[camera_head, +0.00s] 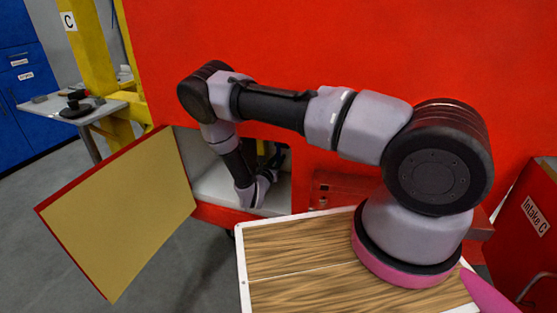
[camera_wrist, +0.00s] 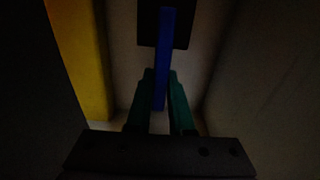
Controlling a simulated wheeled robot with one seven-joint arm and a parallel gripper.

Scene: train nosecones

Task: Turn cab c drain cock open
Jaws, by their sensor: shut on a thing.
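In the wrist view, a blue lever-like handle (camera_wrist: 163,48) stands against a dark plate (camera_wrist: 184,28) inside a dim compartment. I take it for the drain cock handle; no label on it is readable. My gripper (camera_wrist: 160,90) has green fingers, one on each side of the blue handle's lower end, and is shut on it. The handle looks upright in this view. In the head view, my arm reaches into an opening (camera_head: 212,182) in the red cab wall (camera_head: 290,50).
A hatch door (camera_head: 125,215) with a tan inner face hangs open left of the opening. A yellow post (camera_head: 92,45) with a "C" sign and a grey workbench (camera_head: 70,108) stand behind it. A red "Intake C" box (camera_head: 530,225) is at right. The compartment is narrow.

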